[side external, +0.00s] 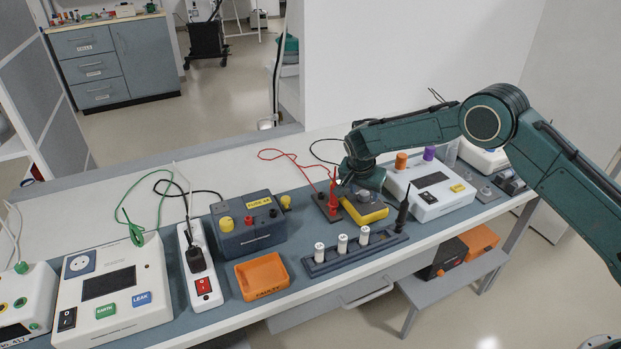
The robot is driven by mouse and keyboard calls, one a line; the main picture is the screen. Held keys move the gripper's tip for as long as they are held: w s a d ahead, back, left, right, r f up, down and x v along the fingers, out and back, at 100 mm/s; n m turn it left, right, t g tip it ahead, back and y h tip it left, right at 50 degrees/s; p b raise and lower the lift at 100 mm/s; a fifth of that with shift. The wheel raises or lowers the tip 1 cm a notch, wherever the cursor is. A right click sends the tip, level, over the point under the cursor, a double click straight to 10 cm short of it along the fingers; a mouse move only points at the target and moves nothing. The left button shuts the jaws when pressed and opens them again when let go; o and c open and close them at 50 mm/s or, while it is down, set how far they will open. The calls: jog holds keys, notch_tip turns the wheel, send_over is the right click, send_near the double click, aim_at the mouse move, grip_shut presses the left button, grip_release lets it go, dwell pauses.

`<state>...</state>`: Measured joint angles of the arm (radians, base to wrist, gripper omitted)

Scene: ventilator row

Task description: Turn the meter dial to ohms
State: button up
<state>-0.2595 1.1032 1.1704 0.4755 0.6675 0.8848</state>
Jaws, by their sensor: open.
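The meter (372,216) is a yellow-edged box lying on the blue-grey bench mat, right of centre. My gripper (349,188) points down at the meter's back left part, close above or beside it. Its fingers are small and partly hidden here. I see nothing held in it. The meter's dial is hidden or too small to make out, so its setting cannot be read. A red probe (333,197) stands upright in a dark block just left of the meter. A black probe (402,211) stands to its right, at the end of the rack.
A dark rack (322,267) with white cylinders is in front of the meter. An orange tray (262,276) and a grey box with yellow knobs (246,222) stand left. A white device (430,190) stands right. Red and black leads loop behind.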

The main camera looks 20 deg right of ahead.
jog(key=shift+r, duration=0.1)
jog(key=v, duration=1.3)
jog(key=shift+r, duration=0.3)
jog(key=shift+s+r, duration=0.1)
